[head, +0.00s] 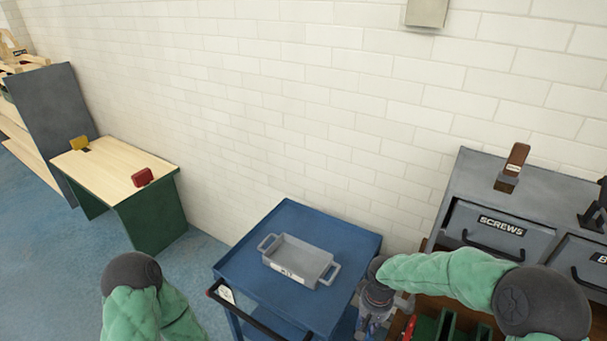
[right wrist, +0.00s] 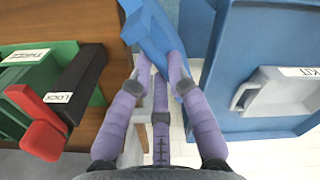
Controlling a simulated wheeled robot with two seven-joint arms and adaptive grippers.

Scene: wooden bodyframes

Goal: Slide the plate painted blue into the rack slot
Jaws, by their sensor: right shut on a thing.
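My right gripper (head: 377,303) points down between the blue cart and the wooden bench at the right. In the right wrist view its purple fingers (right wrist: 162,72) are shut on a blue piece (right wrist: 152,28), which I take to be the blue plate. It is held tilted, and its lower part is hidden by the fingers. Green slotted holders (head: 447,325) stand on the bench at the lower right, and they show at the left of the wrist view (right wrist: 50,78); I cannot tell which one is the rack slot. My left gripper is out of view.
The blue cart (head: 258,256) carries a grey KIT tray (head: 298,258). Black (right wrist: 80,80) and red (right wrist: 38,125) pieces stand at the green holders on the brown bench top (right wrist: 112,35). A grey drawer cabinet (head: 455,178) is behind. A gap with floor lies between cart and bench.

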